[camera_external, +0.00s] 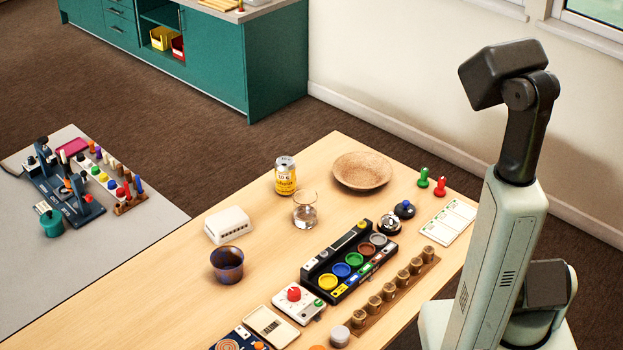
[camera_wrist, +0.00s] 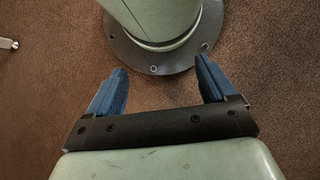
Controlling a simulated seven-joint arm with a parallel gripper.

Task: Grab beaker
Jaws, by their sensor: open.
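A small clear glass beaker (camera_external: 305,212) with some clear liquid stands upright on the wooden table (camera_external: 170,290), just in front of a yellow can. It does not show in the wrist view. My gripper (camera_wrist: 158,85) shows in the wrist view with its two blue fingers wide apart and nothing between them. It points down over brown floor and my own round base, away from the table. In the external view my arm stands at the right, folded up, and the gripper's fingers cannot be made out there.
Near the beaker are the yellow can (camera_external: 285,176), a wicker bowl (camera_external: 362,171), a white box (camera_external: 228,225), a dark blue cup (camera_external: 227,264) and a call bell (camera_external: 389,224). A black tray with coloured discs (camera_external: 349,262) and a wooden peg rack (camera_external: 395,297) lie nearer my arm.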

